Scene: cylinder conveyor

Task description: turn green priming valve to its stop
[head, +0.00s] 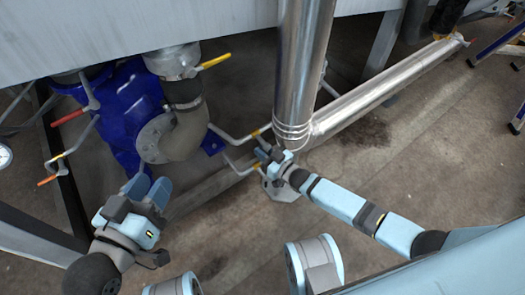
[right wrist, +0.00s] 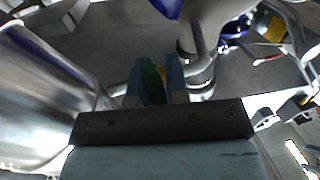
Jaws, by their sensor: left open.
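In the right wrist view, the green priming valve's handle (right wrist: 152,86) shows as a small green piece between the two fingers of my right gripper (right wrist: 155,82). The fingers lie close on both sides of it, and the gripper looks shut on it. In the head view, my right gripper (head: 264,155) is beside the foot of the shiny vertical pipe, and the green handle is hidden there. My left gripper (head: 149,189) is open and empty, below the blue pump body and away from the valve.
A blue pump (head: 118,108) with a grey elbow pipe (head: 185,135) stands at the left. A shiny vertical pipe (head: 303,70) rises close to my right gripper. Red (head: 68,118), orange (head: 47,181) and yellow (head: 215,61) lever handles stick out nearby. Open floor lies at the right.

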